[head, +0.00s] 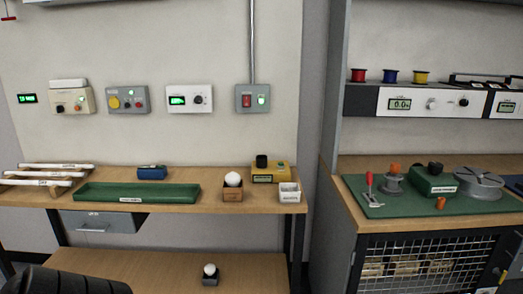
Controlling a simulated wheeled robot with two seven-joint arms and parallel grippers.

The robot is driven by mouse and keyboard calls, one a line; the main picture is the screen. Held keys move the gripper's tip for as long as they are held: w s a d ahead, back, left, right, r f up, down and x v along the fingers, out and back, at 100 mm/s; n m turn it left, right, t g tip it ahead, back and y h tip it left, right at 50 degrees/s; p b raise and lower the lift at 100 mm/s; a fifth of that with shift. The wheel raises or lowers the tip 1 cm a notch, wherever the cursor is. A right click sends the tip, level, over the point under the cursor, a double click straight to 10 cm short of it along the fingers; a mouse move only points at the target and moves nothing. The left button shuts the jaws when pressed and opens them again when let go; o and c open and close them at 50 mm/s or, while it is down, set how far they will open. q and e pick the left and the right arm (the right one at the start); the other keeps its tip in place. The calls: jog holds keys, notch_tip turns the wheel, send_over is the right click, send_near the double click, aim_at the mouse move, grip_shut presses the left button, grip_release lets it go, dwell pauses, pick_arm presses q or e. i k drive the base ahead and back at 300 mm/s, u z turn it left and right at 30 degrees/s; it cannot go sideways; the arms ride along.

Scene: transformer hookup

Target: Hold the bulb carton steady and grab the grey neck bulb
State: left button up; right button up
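A small brown open carton (232,194) stands on the wooden bench, right of its middle. A round white bulb (233,179) sits in it, its neck hidden inside the carton. A second white bulb (210,269) sits in a small dark grey holder (210,281) on the lower shelf. I cannot tell the neck colour of either bulb. Neither gripper is in view; only a black ribbed part, likely of my own arm, shows at the bottom left.
On the bench (180,212) are a green tray (137,193), white tubes (50,174), a blue block (152,172), a yellow device (270,173) and a small white box (289,193). A right-hand bench holds a green mat (400,208) with tools. Bare wood lies in front of the carton.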

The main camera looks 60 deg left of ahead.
aim_at(233, 179)
jog(key=u, duration=0.95)
jog(key=i, duration=1.15)
jog(key=u, duration=1.2)
